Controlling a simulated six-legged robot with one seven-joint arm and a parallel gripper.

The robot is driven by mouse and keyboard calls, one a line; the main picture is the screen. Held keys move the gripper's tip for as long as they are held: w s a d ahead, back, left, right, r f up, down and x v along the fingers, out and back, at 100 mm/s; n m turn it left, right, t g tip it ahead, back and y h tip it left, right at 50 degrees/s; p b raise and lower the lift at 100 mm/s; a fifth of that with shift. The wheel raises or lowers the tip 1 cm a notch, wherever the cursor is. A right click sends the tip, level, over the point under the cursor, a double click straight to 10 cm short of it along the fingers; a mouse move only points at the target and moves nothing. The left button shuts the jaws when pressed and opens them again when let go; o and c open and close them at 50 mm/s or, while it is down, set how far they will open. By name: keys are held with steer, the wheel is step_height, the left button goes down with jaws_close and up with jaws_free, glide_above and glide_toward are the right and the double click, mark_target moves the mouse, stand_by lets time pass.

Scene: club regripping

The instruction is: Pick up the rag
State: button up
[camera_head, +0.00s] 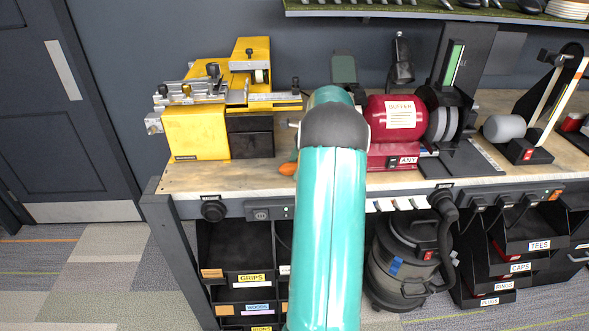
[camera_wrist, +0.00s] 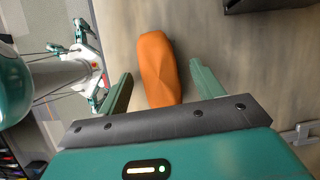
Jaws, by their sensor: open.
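The rag (camera_wrist: 158,68) is an orange, folded, elongated bundle lying on the wooden workbench top. In the wrist view it lies between and just beyond the two green fingers of my gripper (camera_wrist: 160,86), which are spread apart with room on both sides. I cannot tell its height gap to the fingers. In the head view the orange rag (camera_head: 288,169) shows near the bench's front edge, partly hidden behind my teal arm. My gripper is hidden behind the arm in that view.
On the workbench (camera_head: 205,178), a yellow machine (camera_head: 195,132) stands left of the rag and a red bench grinder (camera_head: 395,118) right. A dark object (camera_wrist: 262,4) sits at the wrist view's top. Bins (camera_head: 240,262) and a vacuum (camera_head: 402,262) are below. Bare bench surrounds the rag.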

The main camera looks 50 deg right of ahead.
mark_target(290, 166)
steer(key=shift+c, duration=0.2)
steer(key=c, duration=1)
steer(key=shift+o, duration=0.2)
steer(key=shift+r, duration=0.1)
steer(key=shift+r, duration=0.25)
steer(key=r, duration=0.3)
steer(key=shift+s+a+r, duration=0.1)
steer(key=shift+a+r, duration=0.15)
steer(key=shift+r, duration=0.05)
steer(key=s+a+r, duration=0.6)
steer(key=a+r, duration=0.3)
steer(key=a, duration=0.3)
